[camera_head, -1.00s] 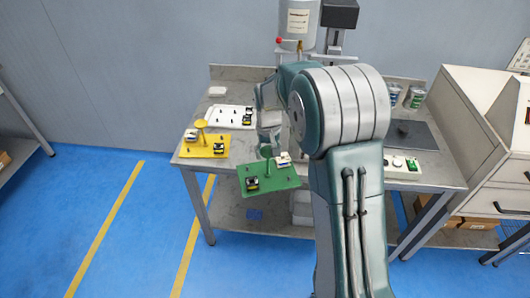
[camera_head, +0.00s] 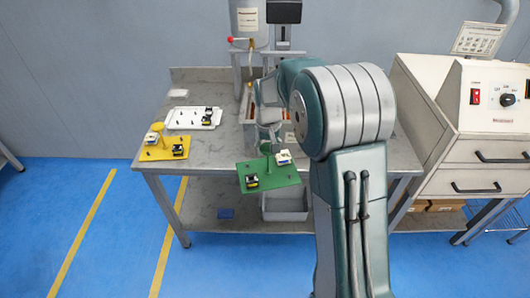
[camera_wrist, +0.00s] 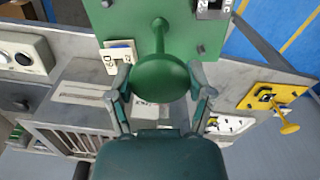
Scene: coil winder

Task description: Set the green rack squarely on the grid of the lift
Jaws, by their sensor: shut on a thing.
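The green rack (camera_head: 272,175) is a flat plate with a central post and a round green knob, which shows large in the wrist view (camera_wrist: 160,76). It carries a black coil part (camera_head: 251,181) and a white part (camera_head: 283,157). My gripper (camera_head: 268,137) is shut on the knob, with a finger on each side of it in the wrist view. The rack hangs in the air in front of the bench's front edge. A slatted grid (camera_wrist: 65,140) shows at the lower left of the wrist view; I cannot tell surely whether it is the lift's. My arm hides much behind it.
A yellow rack (camera_head: 160,155) stands at the bench's left front, with a white tray (camera_head: 178,119) behind it. A grey tank (camera_head: 248,25) stands at the back. A cabinet with controls (camera_head: 490,110) is at right. Bare bench top (camera_head: 215,150) lies left of the green rack.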

